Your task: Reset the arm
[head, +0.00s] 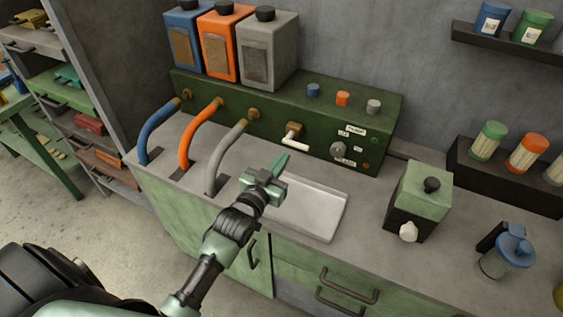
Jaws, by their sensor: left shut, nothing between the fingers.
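My left arm reaches in from the lower left over the grey counter (300,258). My left gripper (279,163) is green and grey, with its fingers together and nothing between them. It is above the left end of a shallow pale tray (318,212), in front of the green machine panel. I cannot tell the exact height of the fingers above the tray. My right gripper does not show.
Blue (159,130), orange (196,135) and grey (226,155) hoses curve from the green panel (330,115) into the counter, left of my gripper. A green-topped box (418,202) and a lidded jar (508,255) stand right. Counter space between tray and box is clear.

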